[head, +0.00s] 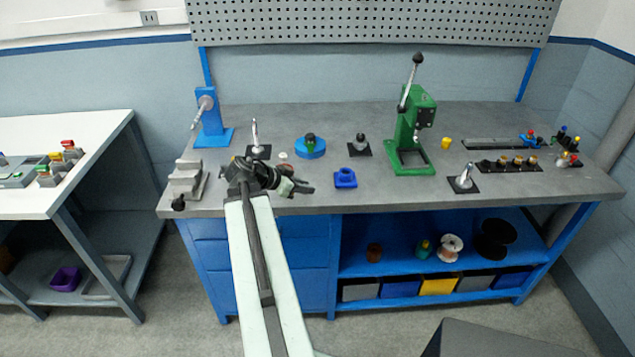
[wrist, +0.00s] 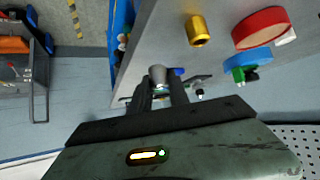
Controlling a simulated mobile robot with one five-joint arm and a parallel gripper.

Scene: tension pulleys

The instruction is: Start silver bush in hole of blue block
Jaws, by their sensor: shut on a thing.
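The blue block (head: 345,178) sits near the front edge of the grey bench, with a round raised part on top. My gripper (head: 308,188) is just to its left in the head view, above the bench's front area, apart from the block. In the wrist view my gripper (wrist: 166,84) is shut on the silver bush (wrist: 157,73), a pale grey cylinder at the fingertips. A bit of blue (wrist: 177,71) just beyond the tips appears to be the block. The hole is not visible in the wrist view, and the bush is not clear in the head view.
A blue disc with a green and black piece (head: 310,148) stands behind my gripper. A green press (head: 412,140) stands right of the block, a blue post stand (head: 210,120) at the left. The wrist view shows a gold cylinder (wrist: 197,31) and a red disc (wrist: 262,28).

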